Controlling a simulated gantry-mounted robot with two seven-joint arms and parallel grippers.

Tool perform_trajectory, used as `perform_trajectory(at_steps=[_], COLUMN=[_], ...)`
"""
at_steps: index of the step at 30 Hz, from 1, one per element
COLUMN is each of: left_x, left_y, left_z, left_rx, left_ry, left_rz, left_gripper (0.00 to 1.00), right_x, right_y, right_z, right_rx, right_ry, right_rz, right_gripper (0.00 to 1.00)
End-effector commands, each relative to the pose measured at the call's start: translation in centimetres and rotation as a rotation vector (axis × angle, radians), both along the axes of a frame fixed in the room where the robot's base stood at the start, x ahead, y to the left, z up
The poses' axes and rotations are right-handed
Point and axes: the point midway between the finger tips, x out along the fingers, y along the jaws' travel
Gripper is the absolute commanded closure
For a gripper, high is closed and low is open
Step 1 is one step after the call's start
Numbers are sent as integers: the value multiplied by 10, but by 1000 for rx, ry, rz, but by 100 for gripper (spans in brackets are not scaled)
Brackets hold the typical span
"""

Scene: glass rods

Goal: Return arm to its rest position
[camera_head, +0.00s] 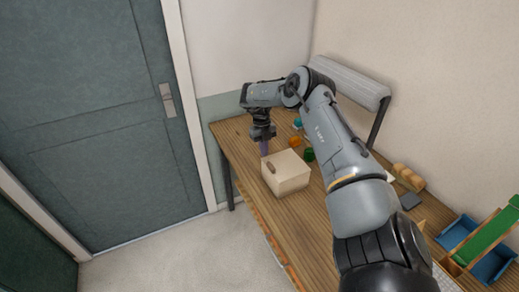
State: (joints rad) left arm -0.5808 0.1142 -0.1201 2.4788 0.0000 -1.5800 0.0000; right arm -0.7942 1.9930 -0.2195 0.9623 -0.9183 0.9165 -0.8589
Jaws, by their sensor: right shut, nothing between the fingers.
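My right arm reaches in from the lower right over the desk. My right gripper (263,135) points down above the back left part of the desk, shut and empty. A thin purple thing (264,148), perhaps a rod, shows just under the gripper and behind the box; I cannot tell whether it touches the fingers. My left gripper is not in view.
The wooden desk (236,141) holds small orange and green blocks (309,154) behind the box. A grey lamp-like bar (349,82) stands at the back. Bread-like rolls (408,177) and a blue and green toy (484,245) lie at the right. A door (100,120) is at the left.

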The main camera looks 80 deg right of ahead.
Motion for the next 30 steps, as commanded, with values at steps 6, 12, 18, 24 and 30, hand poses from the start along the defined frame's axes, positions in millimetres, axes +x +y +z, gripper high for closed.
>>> perform_trajectory(at_steps=[6,12,18,24,30], left_x=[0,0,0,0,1], left_y=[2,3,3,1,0], left_z=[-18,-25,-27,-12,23], left_rx=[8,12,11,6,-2], left_ry=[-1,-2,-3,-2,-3], left_rz=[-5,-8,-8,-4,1], left_gripper=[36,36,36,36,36], right_x=[12,19,23,25,24], right_y=[-18,-29,-33,-33,-33], right_z=[-3,-2,-1,17,50], right_rx=[-4,-3,0,1,0], right_ry=[6,2,2,0,1], right_rz=[0,-2,0,2,1], right_gripper=[100,100,100,100,100])
